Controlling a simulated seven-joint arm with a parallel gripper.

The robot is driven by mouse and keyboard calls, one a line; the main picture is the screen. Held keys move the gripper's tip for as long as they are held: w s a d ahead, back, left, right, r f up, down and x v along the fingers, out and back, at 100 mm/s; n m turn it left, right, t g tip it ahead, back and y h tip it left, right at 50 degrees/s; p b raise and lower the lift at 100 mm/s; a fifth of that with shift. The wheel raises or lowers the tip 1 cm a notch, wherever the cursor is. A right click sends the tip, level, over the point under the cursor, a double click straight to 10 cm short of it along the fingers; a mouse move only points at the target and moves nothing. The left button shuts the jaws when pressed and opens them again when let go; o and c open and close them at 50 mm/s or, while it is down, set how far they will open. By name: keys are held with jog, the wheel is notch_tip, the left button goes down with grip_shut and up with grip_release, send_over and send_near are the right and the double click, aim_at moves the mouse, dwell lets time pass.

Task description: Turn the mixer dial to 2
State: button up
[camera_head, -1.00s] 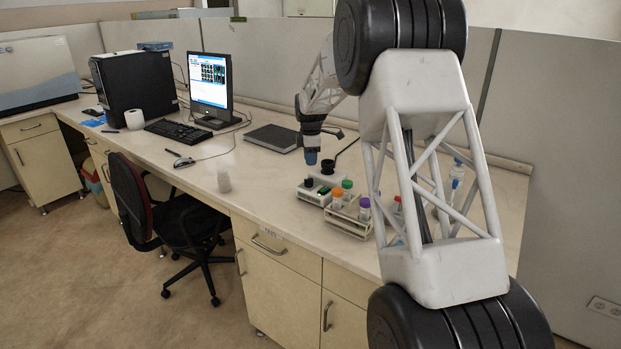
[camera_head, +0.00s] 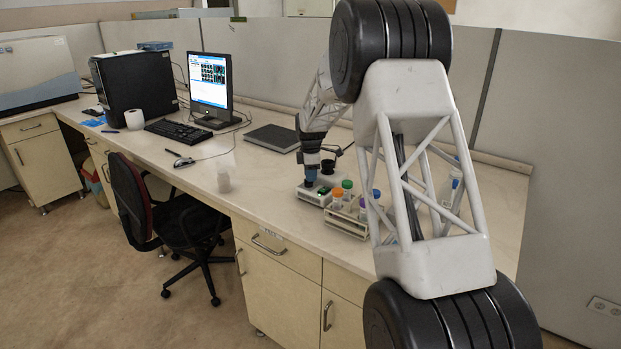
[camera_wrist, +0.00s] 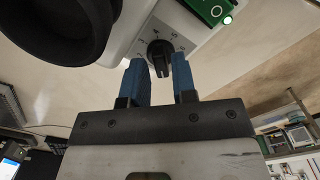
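The mixer is a small white box (camera_head: 313,196) on the bench. In the head view my gripper (camera_head: 310,181) is low over the mixer and hides the dial.
A green switch with a lit spot (camera_wrist: 215,10) sits beside the dial. The mixer's black cup (camera_wrist: 62,28) is close at the upper left. A rack (camera_head: 346,222) with several capped tubes stands right of the mixer. A closed laptop (camera_head: 273,138) lies behind.

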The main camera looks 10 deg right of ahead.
jog(key=shift+f, duration=0.7)
grip_shut()
